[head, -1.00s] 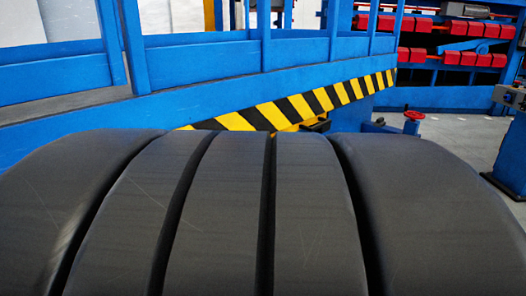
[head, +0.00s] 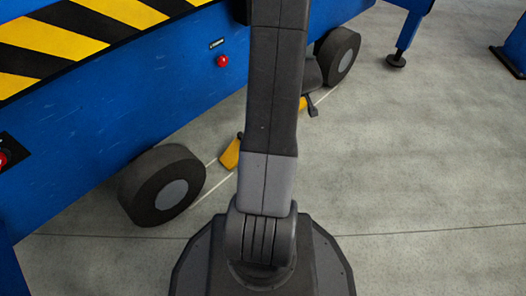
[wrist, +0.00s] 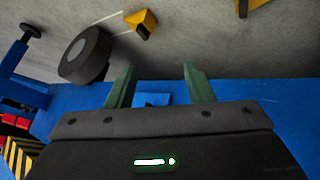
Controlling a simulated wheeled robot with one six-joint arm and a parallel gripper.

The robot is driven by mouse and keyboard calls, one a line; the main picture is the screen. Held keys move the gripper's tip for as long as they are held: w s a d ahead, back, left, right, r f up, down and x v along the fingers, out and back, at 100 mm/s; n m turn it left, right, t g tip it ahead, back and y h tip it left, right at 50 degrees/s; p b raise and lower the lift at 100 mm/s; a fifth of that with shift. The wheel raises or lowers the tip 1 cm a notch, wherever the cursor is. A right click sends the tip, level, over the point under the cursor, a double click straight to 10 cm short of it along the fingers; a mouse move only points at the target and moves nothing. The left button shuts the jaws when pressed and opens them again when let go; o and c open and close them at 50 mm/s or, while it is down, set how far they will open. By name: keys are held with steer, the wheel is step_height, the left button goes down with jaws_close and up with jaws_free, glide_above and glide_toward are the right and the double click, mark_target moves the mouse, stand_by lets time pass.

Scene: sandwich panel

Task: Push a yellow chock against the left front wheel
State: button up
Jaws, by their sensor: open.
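In the head view two dark wheels with grey hubs stand under the blue machine: a left wheel (head: 160,188) and a right wheel (head: 338,56). A yellow chock (head: 230,154) lies on the floor right of the left wheel, apart from it. A second yellow chock (head: 303,103) lies near the right wheel, partly hidden by my arm. In the wrist view the right wheel (wrist: 88,54) is at upper left, with the second chock (wrist: 143,22) apart from it. The first chock (wrist: 250,5) is cut by the top edge. My gripper (wrist: 155,72) is open and empty, its green fingers spread.
The blue machine (head: 100,105) runs diagonally across the upper left, with a striped edge and a red button (head: 222,61). A blue support leg (head: 405,35) stands at upper right. The concrete floor (head: 430,180) on the right is clear.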

steer(key=w+a+f+n+t+y, duration=0.1)
steer(key=w+a+f+y, duration=0.15)
steer(key=f, duration=0.45)
steer(key=w+a+f+n+t+y+b, duration=0.1)
steer(key=w+f, duration=0.3)
steer(key=f, duration=0.2)
steer(key=w+a+f+n+t+y, duration=0.1)
steer(key=w+f+t+y, duration=0.15)
steer(key=f, duration=0.45)
steer(key=s+a+f+t+y, duration=0.1)
steer(key=s+a+f+y, duration=0.2)
steer(key=f, duration=0.5)
steer(key=s+a+f+t+y+b, duration=0.1)
steer(key=s+a+f+y, duration=0.2)
steer(key=f, duration=0.5)
steer(key=s+a, duration=0.1)
steer(key=s, duration=0.1)
steer(key=shift+s, duration=0.4)
